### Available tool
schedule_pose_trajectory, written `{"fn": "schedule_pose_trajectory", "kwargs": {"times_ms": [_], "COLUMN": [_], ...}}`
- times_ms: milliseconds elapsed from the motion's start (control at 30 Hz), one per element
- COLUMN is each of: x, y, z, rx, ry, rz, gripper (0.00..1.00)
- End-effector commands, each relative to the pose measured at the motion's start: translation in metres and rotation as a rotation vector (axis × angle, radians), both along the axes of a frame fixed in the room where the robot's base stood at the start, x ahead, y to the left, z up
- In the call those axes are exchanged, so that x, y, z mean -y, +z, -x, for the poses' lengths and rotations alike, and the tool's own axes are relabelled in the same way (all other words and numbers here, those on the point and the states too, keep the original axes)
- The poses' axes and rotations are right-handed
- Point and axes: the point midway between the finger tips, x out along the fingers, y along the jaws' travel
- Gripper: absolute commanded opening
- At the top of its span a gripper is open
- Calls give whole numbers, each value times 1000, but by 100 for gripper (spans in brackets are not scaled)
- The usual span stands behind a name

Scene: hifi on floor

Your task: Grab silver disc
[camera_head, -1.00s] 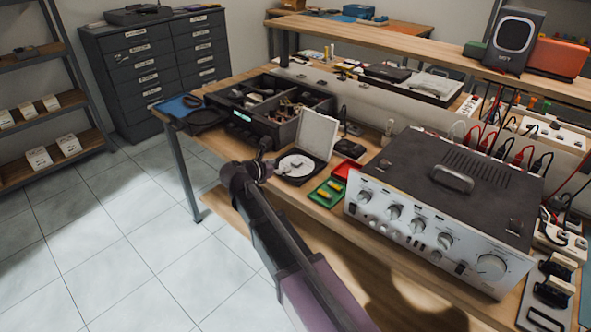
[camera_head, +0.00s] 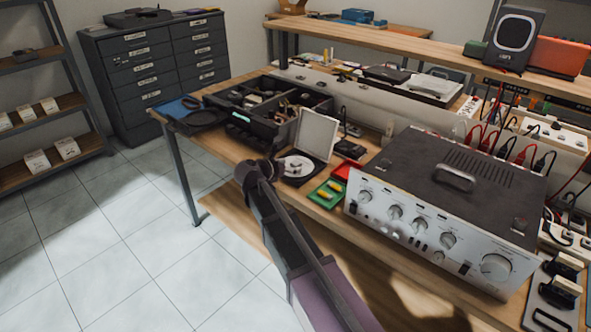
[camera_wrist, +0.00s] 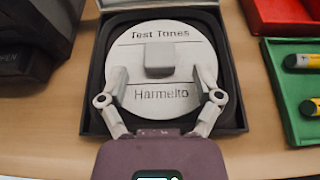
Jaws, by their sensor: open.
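The silver disc (camera_wrist: 134,88) lies flat in an open dark square case in the wrist view. It is pale, with the words "Test Tones" and "Harmelto" and a raised grey block at its middle. In the head view the disc (camera_head: 301,165) shows partly behind my arm, with the case's pale lid (camera_head: 317,134) standing up behind it. My gripper (camera_wrist: 160,77) is open over the disc, one finger on each side of the middle block. I cannot tell whether the fingers touch the disc. In the head view my wrist hides the fingers.
A large silver amplifier (camera_head: 440,225) stands farther right. A dark divided bin (camera_head: 262,140) is behind left. Open floor lies left of the bench.

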Motion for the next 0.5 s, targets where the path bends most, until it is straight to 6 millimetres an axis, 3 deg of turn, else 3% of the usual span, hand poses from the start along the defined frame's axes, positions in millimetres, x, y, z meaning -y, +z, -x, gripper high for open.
{"fn": "schedule_pose_trajectory", "kwargs": {"times_ms": [500], "x": [5], "y": [-4], "z": [-7], "rx": [0], "ry": [1], "rz": [0], "gripper": [83]}}
